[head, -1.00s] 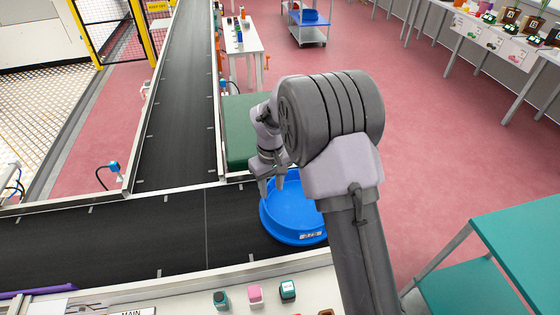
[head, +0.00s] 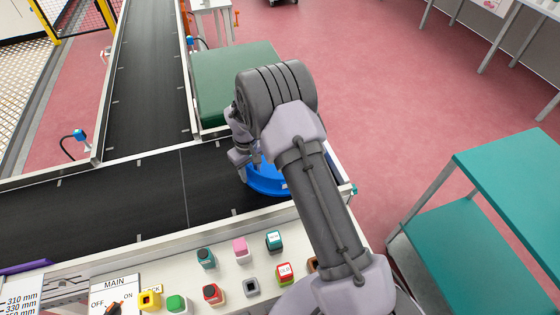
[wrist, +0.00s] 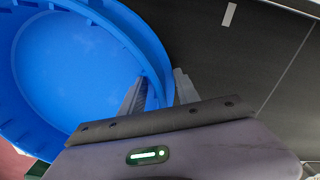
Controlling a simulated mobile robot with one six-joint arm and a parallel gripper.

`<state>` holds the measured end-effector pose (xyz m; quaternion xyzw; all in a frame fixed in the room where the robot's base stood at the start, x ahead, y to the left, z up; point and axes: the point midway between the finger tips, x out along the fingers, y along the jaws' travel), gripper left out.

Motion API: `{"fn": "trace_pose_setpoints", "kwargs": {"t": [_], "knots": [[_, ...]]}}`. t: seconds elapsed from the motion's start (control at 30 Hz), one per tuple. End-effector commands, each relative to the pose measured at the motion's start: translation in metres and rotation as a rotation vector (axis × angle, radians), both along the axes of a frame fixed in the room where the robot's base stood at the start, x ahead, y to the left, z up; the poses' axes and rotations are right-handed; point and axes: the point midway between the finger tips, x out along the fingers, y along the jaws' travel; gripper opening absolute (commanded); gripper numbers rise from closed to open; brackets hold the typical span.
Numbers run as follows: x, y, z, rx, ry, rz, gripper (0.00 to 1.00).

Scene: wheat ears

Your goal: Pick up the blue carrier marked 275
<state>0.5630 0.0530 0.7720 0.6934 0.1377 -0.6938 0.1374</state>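A round, open blue carrier (head: 267,181) sits on the right end of the black belt, partly behind my arm. Its label does not show now. In the wrist view the carrier (wrist: 75,60) fills the left side, and its inside looks empty. My gripper (wrist: 160,88) has one finger inside the carrier and one outside, with the wall between them. The fingers look close against both faces of the wall. In the head view my gripper is mostly hidden behind my own wrist at the carrier's left side.
A control panel with several coloured buttons and a MAIN switch (head: 114,308) lies in front of the belt (head: 130,195). A green surface (head: 222,80) adjoins behind. A teal shelf table (head: 500,190) stands at right. Pink floor between is open.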

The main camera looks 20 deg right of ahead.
Motion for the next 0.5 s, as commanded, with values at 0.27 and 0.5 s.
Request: {"fn": "trace_pose_setpoints", "kwargs": {"t": [0.27,0.5], "knots": [[0.0001,-0.0003,0.0012,-0.001,-0.001,0.001,0.13],[0.0002,-0.0004,0.0015,-0.001,-0.001,0.001,0.0]]}}
